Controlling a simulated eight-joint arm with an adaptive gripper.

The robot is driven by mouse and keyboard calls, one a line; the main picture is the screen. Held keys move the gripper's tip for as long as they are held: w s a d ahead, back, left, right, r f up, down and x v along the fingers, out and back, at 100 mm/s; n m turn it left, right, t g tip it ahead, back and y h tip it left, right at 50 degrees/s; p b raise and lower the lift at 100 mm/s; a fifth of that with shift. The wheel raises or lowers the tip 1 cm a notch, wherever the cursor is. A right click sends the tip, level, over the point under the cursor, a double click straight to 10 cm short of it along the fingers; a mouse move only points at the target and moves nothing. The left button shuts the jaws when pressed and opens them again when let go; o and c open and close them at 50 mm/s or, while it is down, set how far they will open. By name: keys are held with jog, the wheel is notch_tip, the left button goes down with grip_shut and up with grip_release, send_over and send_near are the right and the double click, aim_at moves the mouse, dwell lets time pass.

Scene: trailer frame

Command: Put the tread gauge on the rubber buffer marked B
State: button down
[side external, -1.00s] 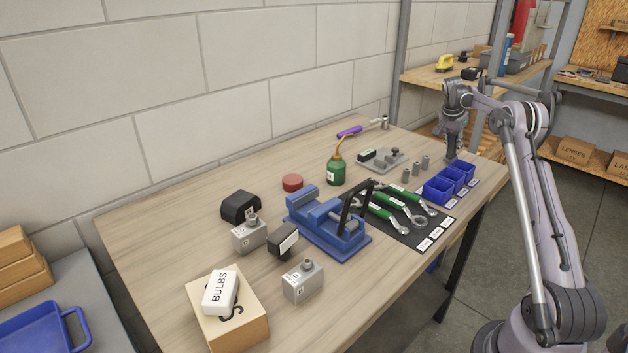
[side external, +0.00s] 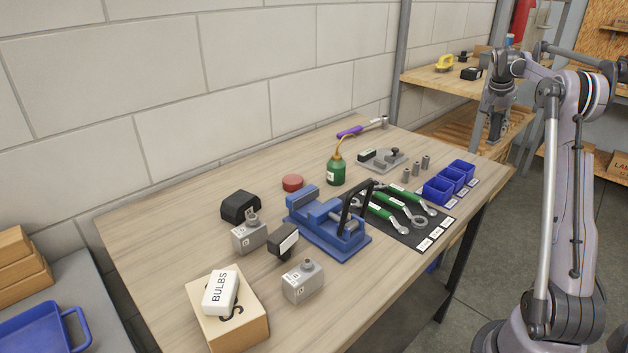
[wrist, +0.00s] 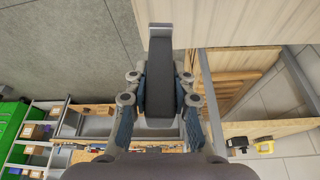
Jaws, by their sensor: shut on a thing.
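My gripper (side external: 495,132) is to the right of the workbench, beyond the blue bins and above bench height. In the wrist view, my gripper (wrist: 160,95) is shut on a long dark grey piece with a lighter grey end (wrist: 160,60), which may be the tread gauge. Black blocks that may be rubber buffers stand on the bench: one with a white label (side external: 283,240) beside the blue vise, and one with a pale label (side external: 367,155) on a grey plate. Their letters are too small to read. A black rounded block (side external: 240,206) stands farther left.
The blue vise (side external: 325,225), grey metal boxes (side external: 302,282) and (side external: 249,236), green oil can (side external: 336,172), wrenches on a dark mat (side external: 395,212) and blue bins (side external: 438,190) crowd the bench (side external: 150,240). A BULBS box (side external: 220,292) sits front left. Shelves stand behind right.

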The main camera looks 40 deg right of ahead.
notch_tip(320, 180, up, 10)
jog(key=shift+f, duration=0.25)
jog(key=shift+w+a+r, duration=0.15)
jog(key=shift+w+r, duration=0.05)
jog(key=shift+r, duration=0.05)
jog(key=w+a+n+t, duration=0.2)
jog(key=w+a+n, duration=0.3)
jog(key=w+a, duration=0.65)
jog(key=n+t+y, duration=0.3)
jog(key=n+y, duration=0.1)
jog(key=n, duration=1)
send_over(240, 198)
notch_tip(240, 198, down, 12)
jog(key=shift+w+f, duration=0.1)
jog(key=shift+f, duration=2)
jog(key=shift+f, duration=0.1)
